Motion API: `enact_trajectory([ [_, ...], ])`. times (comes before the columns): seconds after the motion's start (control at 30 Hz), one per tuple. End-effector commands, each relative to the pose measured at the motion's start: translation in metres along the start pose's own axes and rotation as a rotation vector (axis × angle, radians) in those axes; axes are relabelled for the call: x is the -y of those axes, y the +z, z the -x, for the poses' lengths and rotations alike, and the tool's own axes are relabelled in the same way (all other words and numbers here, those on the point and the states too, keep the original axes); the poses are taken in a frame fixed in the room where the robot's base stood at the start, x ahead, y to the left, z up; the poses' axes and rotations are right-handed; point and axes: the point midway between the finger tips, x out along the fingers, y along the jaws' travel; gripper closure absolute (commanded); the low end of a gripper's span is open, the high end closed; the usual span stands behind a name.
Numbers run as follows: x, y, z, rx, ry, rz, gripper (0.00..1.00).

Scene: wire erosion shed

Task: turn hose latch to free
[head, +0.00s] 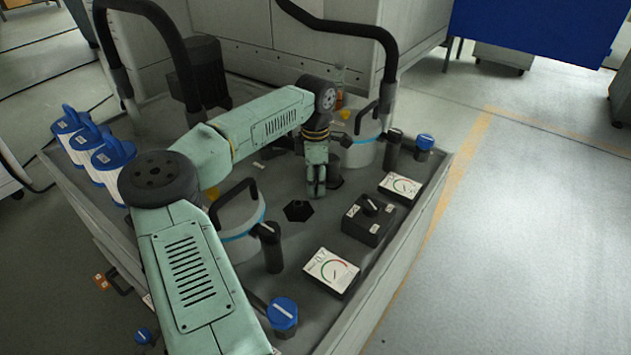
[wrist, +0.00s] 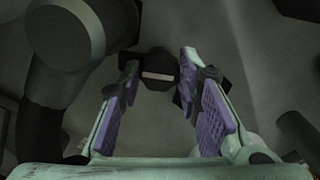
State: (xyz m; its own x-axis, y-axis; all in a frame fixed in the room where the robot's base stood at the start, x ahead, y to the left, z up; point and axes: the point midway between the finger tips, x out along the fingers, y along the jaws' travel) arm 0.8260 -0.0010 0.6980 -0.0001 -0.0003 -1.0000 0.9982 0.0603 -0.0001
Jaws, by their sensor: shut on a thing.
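My gripper (head: 316,190) points down over the grey machine deck, in front of the far canister. In the wrist view its two purple-padded fingers (wrist: 158,85) close around a small dark knob with a pale stripe, which I take to be the hose latch (wrist: 158,76). The latch sits between the fingertips. In the head view I cannot make the latch out, as my gripper covers that spot. A thick dark cylinder with a hose (wrist: 70,35) fills the upper left of the wrist view.
Two blue-banded canisters (head: 236,228) stand on the deck. A black selector box (head: 369,224), white gauges (head: 331,270) and blue-topped knobs (head: 283,312) line its right side. Blue-handled filters (head: 112,157) stand at the left. A black hexagonal piece (head: 299,210) lies near my gripper.

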Motion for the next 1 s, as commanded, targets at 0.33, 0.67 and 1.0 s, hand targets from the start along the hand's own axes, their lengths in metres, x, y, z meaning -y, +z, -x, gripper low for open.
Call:
enact_trajectory([
  [0.33,-0.0003,-0.0006,-0.0002,-0.001,0.0,0.328,0.97],
  [0.67,-0.0003,-0.0011,-0.0004,-0.003,0.0,0.639,0.97],
  [1.0,-0.0006,-0.0012,0.0,-0.002,0.001,0.896,0.97],
])
